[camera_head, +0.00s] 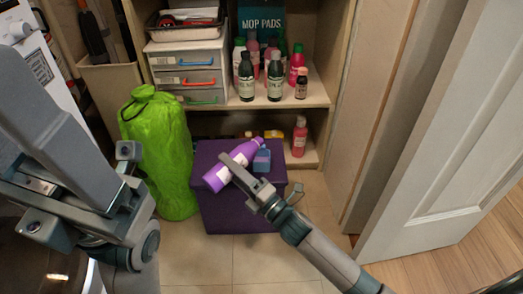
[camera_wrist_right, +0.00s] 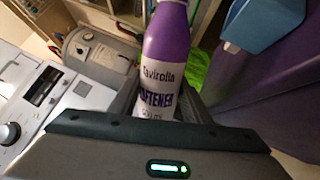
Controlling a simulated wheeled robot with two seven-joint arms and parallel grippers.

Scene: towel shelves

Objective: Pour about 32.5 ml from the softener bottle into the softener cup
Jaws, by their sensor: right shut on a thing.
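The purple softener bottle (camera_head: 212,180) has a white label and lies tilted in my right gripper (camera_head: 232,166), which is shut on it. Its neck end points up and right in the head view, near and just above the blue softener cup (camera_head: 262,160). The bottle also shows in the right wrist view (camera_wrist_right: 167,48), its top cut off. The cup stands on the purple box (camera_head: 240,215) and shows at the top right of the wrist view (camera_wrist_right: 258,22). No liquid stream is visible. The cup's inside is hidden. My left arm shows, but its fingertips do not.
A green bag (camera_head: 165,150) stands left of the box. Behind are shelves (camera_head: 300,100) with several bottles and a drawer unit (camera_head: 190,70). A red bottle (camera_head: 299,136) stands on the lower shelf. A white door (camera_head: 450,130) is at right. Floor shows in front.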

